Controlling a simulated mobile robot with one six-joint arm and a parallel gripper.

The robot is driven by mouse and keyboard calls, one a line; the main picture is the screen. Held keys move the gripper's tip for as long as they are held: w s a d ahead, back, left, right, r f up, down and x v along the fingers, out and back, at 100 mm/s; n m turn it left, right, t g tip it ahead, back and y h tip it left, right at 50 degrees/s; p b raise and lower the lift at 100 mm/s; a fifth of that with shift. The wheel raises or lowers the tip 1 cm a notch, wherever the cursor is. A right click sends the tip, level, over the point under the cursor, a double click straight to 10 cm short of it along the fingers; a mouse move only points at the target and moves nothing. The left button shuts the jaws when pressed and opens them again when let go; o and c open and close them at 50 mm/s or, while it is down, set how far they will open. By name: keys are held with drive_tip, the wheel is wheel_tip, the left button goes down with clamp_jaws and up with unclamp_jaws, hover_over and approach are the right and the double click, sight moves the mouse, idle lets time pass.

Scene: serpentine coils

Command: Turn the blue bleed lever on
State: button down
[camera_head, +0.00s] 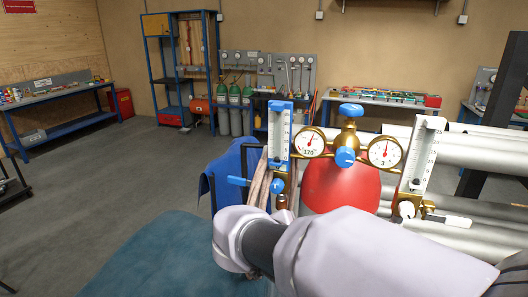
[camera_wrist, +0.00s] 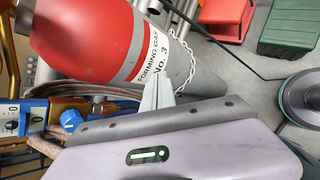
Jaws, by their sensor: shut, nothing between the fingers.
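The blue bleed lever (camera_head: 238,181) sticks out to the left, roughly level, from the foot of the blue-framed flowmeter (camera_head: 279,135) in the head view. A round blue knob (camera_head: 277,186) sits just right of it. In the wrist view the blue flowmeter part (camera_wrist: 35,112) and a blue knob (camera_wrist: 70,120) show at the left; I cannot make out the lever there. My gripper (camera_wrist: 157,95) is shut and empty in the wrist view, in front of the red and grey gas cylinder (camera_wrist: 90,40). In the head view my arm hides the gripper.
Two gauges (camera_head: 311,142) and a blue-knobbed brass regulator (camera_head: 347,140) stand above the red cylinder top (camera_head: 340,186). A second flowmeter with a white lever (camera_head: 449,220) is at right. Hoses (camera_head: 260,180) hang beside the blue flowmeter. Open floor (camera_head: 100,190) lies left.

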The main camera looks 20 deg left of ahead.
sight(245, 181)
drive_tip(key=w+a+r+n+t+y+p, duration=0.1)
drive_tip(key=a+n+t+y+p, duration=0.15)
drive_tip(key=a+n, duration=0.7)
drive_tip(key=a+r+n+t+y+p, duration=0.1)
drive_tip(key=a+r+n+t, duration=0.2)
drive_tip(key=a, duration=1.1)
drive_tip(key=s+d+f+x, duration=0.1)
drive_tip(key=f+x, duration=0.1)
drive_tip(key=x, duration=0.9)
drive_tip(key=shift+n, duration=0.25)
drive_tip(key=r, duration=0.4)
drive_tip(key=shift+w+a+r, duration=0.15)
drive_tip(key=shift+a+r, duration=0.05)
drive_tip(key=shift+r, duration=0.05)
